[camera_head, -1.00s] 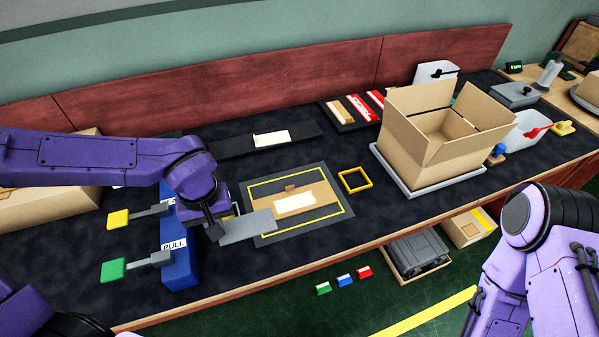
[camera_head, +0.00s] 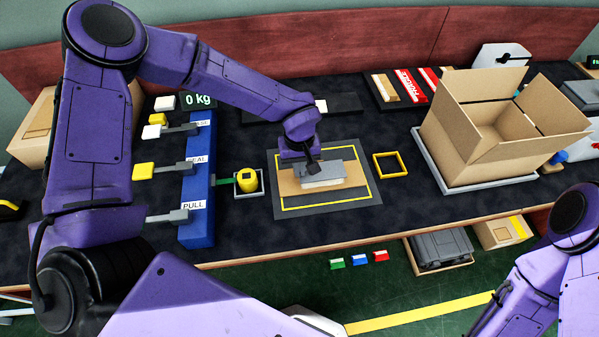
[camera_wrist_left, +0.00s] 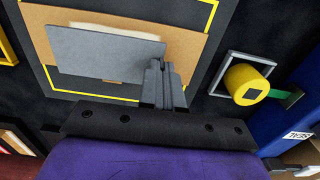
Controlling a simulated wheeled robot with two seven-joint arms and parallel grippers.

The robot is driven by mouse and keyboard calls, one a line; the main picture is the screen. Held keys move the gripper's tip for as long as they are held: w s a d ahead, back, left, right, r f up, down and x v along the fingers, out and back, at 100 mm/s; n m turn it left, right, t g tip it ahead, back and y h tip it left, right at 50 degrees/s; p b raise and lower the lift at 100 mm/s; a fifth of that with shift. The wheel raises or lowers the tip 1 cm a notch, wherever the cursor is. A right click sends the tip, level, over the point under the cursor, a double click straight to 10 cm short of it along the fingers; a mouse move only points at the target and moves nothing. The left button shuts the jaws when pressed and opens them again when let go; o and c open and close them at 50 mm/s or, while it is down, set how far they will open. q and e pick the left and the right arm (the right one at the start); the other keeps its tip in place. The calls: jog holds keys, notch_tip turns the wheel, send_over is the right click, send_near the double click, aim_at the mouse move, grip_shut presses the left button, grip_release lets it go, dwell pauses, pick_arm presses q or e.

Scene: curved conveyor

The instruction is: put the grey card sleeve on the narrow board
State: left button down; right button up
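My left gripper (camera_head: 312,168) is shut on the grey card sleeve (camera_head: 328,173), a flat grey rectangle gripped near one edge. The sleeve is over the brown cardboard piece on the yellow-outlined mat and hides part of it. In the left wrist view, the fingers (camera_wrist_left: 160,72) pinch the sleeve (camera_wrist_left: 100,53); its exact height above the cardboard is hard to tell. The narrow board (camera_head: 346,103) is a long dark strip behind the mat, partly hidden by my left arm, with a white card on it. My right gripper is out of view.
The mat (camera_head: 358,196) holds the cardboard (camera_head: 290,185). A yellow square frame (camera_head: 391,165) lies right of it, and an open carton (camera_head: 470,145) stands further right. A yellow cylinder (camera_head: 246,181) and the blue lever block (camera_head: 196,225) stand left.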

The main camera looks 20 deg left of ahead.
pick_arm(q)
notch_tip(320, 180, down, 3)
jog(key=shift+d+r+p, duration=0.15)
jog(key=shift+p, duration=0.2)
jog(key=shift+w+f, duration=0.15)
jog(key=shift+f, duration=0.25)
jog(key=shift+f, duration=0.1)
jog(key=c, duration=1.3)
grip_release()
jog(key=shift+c, duration=0.2)
jog(key=r, duration=1.2)
jog(key=shift+s+r+b, duration=0.2)
jog(key=shift+b, duration=0.2)
